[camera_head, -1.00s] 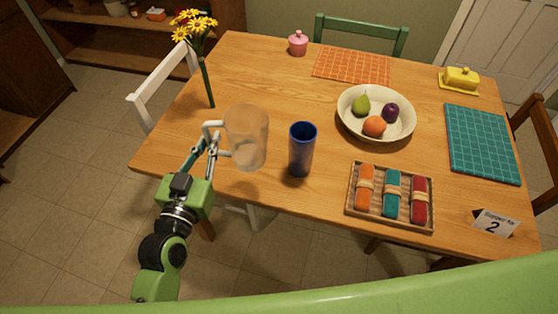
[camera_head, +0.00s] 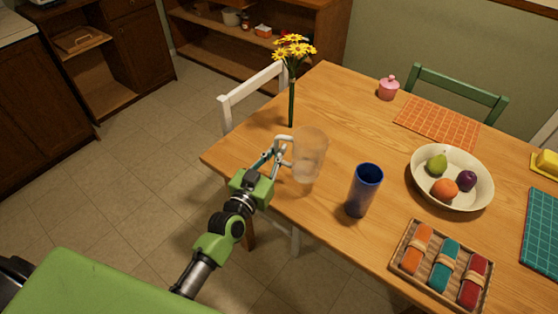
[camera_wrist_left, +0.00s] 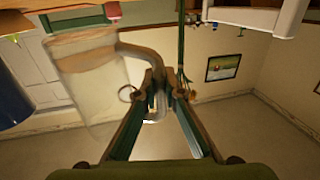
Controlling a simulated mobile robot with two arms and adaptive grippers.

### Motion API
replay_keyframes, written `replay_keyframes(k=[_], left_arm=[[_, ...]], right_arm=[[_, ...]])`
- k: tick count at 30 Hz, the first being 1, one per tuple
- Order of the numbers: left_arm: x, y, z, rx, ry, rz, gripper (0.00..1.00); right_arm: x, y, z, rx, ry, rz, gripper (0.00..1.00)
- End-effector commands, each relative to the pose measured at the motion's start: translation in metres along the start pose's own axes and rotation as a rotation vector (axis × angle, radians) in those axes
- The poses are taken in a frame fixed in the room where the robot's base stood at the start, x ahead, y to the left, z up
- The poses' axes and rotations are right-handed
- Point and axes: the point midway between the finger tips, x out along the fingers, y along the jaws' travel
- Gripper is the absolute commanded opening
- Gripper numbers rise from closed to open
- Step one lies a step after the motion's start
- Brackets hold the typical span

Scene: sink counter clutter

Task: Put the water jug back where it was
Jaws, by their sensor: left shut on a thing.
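The water jug (camera_head: 309,157) is clear and frosted with a pale handle. It is at the table's near left edge in the head view, between the flowers and the blue cup. My left gripper (camera_head: 279,153) is shut on its handle from the left. In the left wrist view the jug (camera_wrist_left: 88,80) is at the left, and its handle passes between the fingers of my gripper (camera_wrist_left: 162,88). I cannot tell whether the jug's base touches the table. My right gripper is not in view.
A blue cup (camera_head: 364,190) stands close to the jug's right. Yellow flowers (camera_head: 292,49) on a tall green stem stand behind it. A fruit bowl (camera_head: 482,197) and a tray of rolled cloths (camera_head: 406,261) are further right. The wooden table (camera_head: 345,120) is bare behind the jug.

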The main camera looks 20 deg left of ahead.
Motion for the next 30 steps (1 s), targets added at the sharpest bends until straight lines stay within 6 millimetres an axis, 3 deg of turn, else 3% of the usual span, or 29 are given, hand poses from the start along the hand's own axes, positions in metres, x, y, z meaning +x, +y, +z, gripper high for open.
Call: replay_keyframes(k=[9,15,29,30], left_arm=[[0.019,-0.003,0.021,0.001,0.003,0.000,0.00],[0.019,-0.004,0.048,0.002,0.002,0.000,0.00],[0.018,-0.004,0.056,0.000,0.004,-0.001,0.00],[0.018,-0.003,0.056,0.001,0.000,0.000,0.19]], right_arm=[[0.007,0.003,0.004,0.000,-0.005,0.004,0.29],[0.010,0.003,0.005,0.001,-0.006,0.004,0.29],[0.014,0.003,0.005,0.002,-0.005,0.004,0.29],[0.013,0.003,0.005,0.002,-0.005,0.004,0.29]])
